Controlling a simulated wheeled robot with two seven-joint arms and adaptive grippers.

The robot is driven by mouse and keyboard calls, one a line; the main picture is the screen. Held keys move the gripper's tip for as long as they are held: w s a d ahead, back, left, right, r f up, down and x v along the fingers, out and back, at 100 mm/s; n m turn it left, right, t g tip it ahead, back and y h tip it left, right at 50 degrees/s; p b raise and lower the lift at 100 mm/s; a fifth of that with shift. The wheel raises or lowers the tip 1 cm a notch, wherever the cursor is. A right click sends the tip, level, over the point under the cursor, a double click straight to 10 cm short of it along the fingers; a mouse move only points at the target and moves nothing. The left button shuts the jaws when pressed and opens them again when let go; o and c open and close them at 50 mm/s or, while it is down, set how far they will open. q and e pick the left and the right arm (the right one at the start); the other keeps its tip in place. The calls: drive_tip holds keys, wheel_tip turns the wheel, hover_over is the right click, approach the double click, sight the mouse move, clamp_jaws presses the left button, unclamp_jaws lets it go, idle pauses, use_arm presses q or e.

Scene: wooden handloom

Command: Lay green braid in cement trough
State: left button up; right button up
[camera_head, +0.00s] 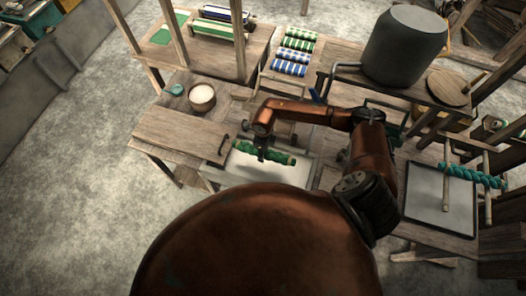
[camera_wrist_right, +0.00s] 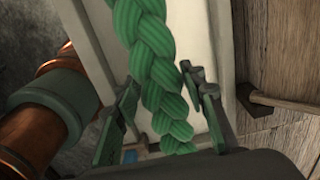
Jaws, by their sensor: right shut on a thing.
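The green braid (camera_head: 284,159) hangs level over a pale rectangular trough (camera_head: 236,176), which looks like the cement trough. It also shows in the wrist view (camera_wrist_right: 158,70), running down the middle between the fingers. My right gripper (camera_head: 262,154) is shut on the braid near its middle, from above. In the wrist view its fingers (camera_wrist_right: 160,100) stand on either side of the braid. Whether the braid touches the trough floor cannot be told. Part of the trough is hidden behind my arm. My left gripper is not in view.
A wooden board (camera_head: 180,138) lies left of the trough, with a bowl (camera_head: 202,97) behind it. A grey tray (camera_head: 438,199) with a teal braid (camera_head: 470,176) on posts is at right. A dark barrel (camera_head: 404,48) stands behind. Patterned rolls (camera_head: 296,52) lie at the back.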

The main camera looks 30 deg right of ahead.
wheel_tip(320, 180, down, 11)
drive_tip(key=b, duration=0.8)
drive_tip(key=shift+f, duration=0.15)
drive_tip(key=o, duration=1)
wheel_tip(320, 180, up, 12)
